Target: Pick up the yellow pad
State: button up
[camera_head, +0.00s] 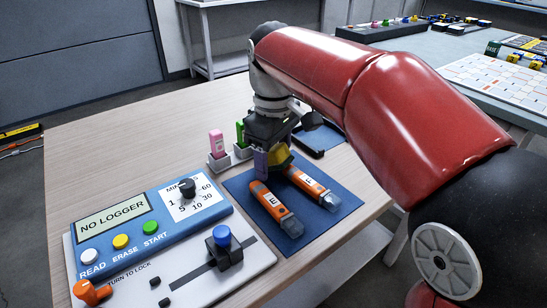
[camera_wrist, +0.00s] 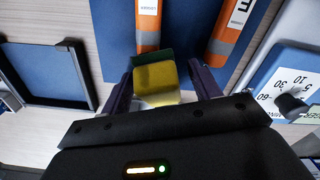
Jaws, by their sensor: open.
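The yellow pad (camera_wrist: 158,82) is a small block with a yellow face and a dark green side. In the wrist view it lies between the two fingers of my gripper (camera_wrist: 160,88), which stand apart on either side of it. I cannot tell whether either finger touches it. In the head view the pad (camera_head: 281,160) is partly hidden behind my gripper (camera_head: 268,162), which points down over the far part of the blue mat (camera_head: 325,226).
Two orange loggers (camera_head: 275,208) lie on the mat just nearer than the pad. Pink (camera_head: 216,143) and green (camera_head: 240,133) sticks stand in holders behind. A black-framed tray (camera_head: 318,138) is at the back. A control panel (camera_head: 170,240) with knobs and buttons fills the front left.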

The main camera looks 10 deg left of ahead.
jog(key=c, duration=1.1)
notch_tip(320, 180, up, 10)
jog(key=shift+r+p, duration=0.1)
jog(key=shift+p, duration=0.95)
jog(key=shift+c, duration=0.2)
jog(key=o, duration=0.5)
jog(key=c, duration=0.3)
